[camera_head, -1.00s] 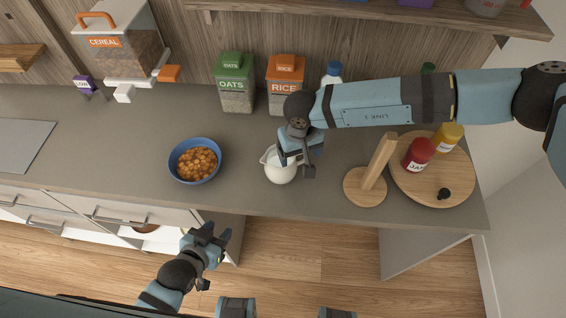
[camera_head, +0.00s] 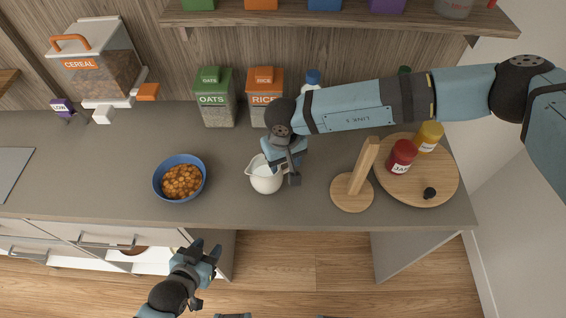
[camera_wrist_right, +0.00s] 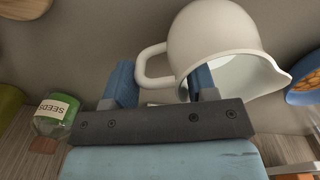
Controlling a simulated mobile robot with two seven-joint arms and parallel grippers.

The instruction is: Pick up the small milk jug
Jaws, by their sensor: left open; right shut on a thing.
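The small milk jug (camera_head: 264,182) is white and stands upright near the front edge of the counter, right of the blue bowl. In the right wrist view the jug (camera_wrist_right: 215,35) fills the upper right, its looped handle (camera_wrist_right: 143,66) between the fingers. My right gripper (camera_head: 281,166) is shut on the jug at its handle side; in the wrist view its fingers (camera_wrist_right: 162,85) straddle the handle. I cannot tell whether the jug's base touches the counter. My left gripper (camera_head: 205,249) is open and empty, in front of the counter near the drawers.
A blue bowl of orange food (camera_head: 180,180) sits left of the jug. A wooden stand (camera_head: 352,193) and a round board (camera_head: 440,185) with jars are to the right. Oats (camera_head: 214,98) and rice (camera_head: 262,94) containers stand behind. A shelf (camera_head: 340,20) overhangs the back.

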